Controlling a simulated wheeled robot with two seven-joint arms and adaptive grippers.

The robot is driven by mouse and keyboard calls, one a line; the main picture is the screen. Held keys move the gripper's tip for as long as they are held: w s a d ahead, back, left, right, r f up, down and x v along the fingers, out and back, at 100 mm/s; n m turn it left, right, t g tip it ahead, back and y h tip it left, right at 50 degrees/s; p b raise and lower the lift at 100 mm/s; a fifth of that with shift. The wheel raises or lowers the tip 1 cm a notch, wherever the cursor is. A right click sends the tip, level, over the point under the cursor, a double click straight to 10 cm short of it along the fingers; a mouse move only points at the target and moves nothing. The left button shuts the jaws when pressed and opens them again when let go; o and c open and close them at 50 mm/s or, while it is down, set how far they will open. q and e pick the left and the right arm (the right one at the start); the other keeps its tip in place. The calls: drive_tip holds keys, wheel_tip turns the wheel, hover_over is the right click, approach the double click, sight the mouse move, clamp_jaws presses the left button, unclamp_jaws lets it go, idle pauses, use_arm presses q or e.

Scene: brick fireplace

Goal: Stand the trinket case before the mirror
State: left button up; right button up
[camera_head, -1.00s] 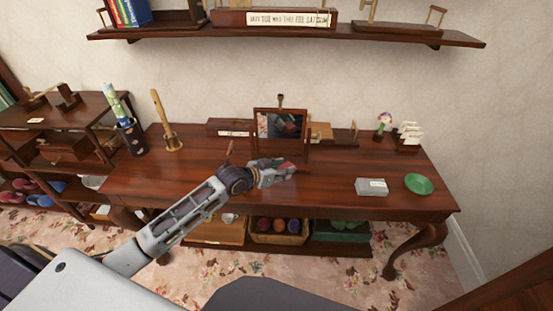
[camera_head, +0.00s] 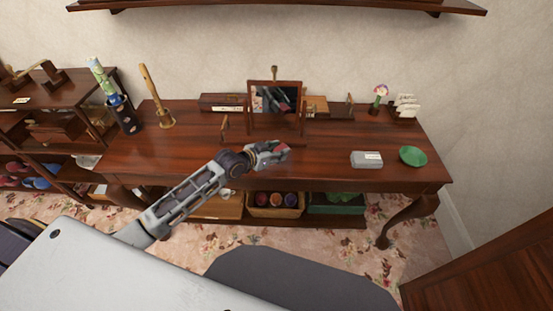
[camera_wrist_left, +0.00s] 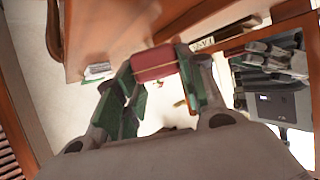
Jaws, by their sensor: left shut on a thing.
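The trinket case (camera_wrist_left: 153,63) is a small rounded red box with a thin gold line, held between the fingertips of my left gripper (camera_wrist_left: 158,80) in the left wrist view. In the head view my left gripper (camera_head: 268,153) is over the front part of the table, in front of the mirror, and hides most of the case. The mirror (camera_head: 264,101) stands upright in a dark wooden frame toward the back of the table. It also shows in the left wrist view (camera_wrist_left: 252,88), reflecting my body. My right gripper is not in view.
Low wooden items flank the mirror. Bare tabletop lies between the mirror and the front edge.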

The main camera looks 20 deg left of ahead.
sight(277, 167)
use_arm(q)
drive_tip(key=shift+f, duration=1.05)
drive_tip(key=shift+f, duration=1.85)
drive_tip(key=shift+f, duration=0.1)
drive_tip(key=o, duration=1)
drive_tip(key=shift+s, duration=0.1)
drive_tip(key=v, duration=1.2)
